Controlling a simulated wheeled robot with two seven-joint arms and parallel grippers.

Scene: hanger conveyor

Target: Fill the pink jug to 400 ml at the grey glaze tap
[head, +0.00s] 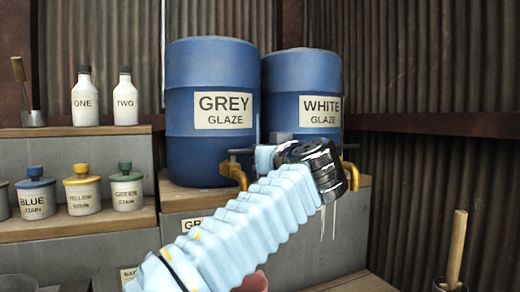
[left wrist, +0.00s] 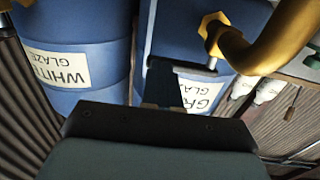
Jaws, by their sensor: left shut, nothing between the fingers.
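The blue grey glaze barrel (head: 212,75) stands on a ledge. Its brass grey glaze tap (head: 235,174) shows just left of my left arm. A brass tap (left wrist: 265,42) also looms close at the upper right of the left wrist view, which is upside down. My black left gripper (head: 322,168) is in front of the white glaze barrel, right of the grey tap; its fingers (left wrist: 165,85) are shut and empty. Only a small part of the pink jug (head: 254,282) shows at the bottom, behind my left arm; its level and base are hidden. My right gripper is out of view.
The white glaze barrel (head: 300,78) stands to the right, its brass tap (head: 351,174) partly behind my gripper. Stain jars (head: 82,190) and bottles (head: 125,98) line shelves at left. A pot with a wooden handle (head: 456,250) stands at lower right.

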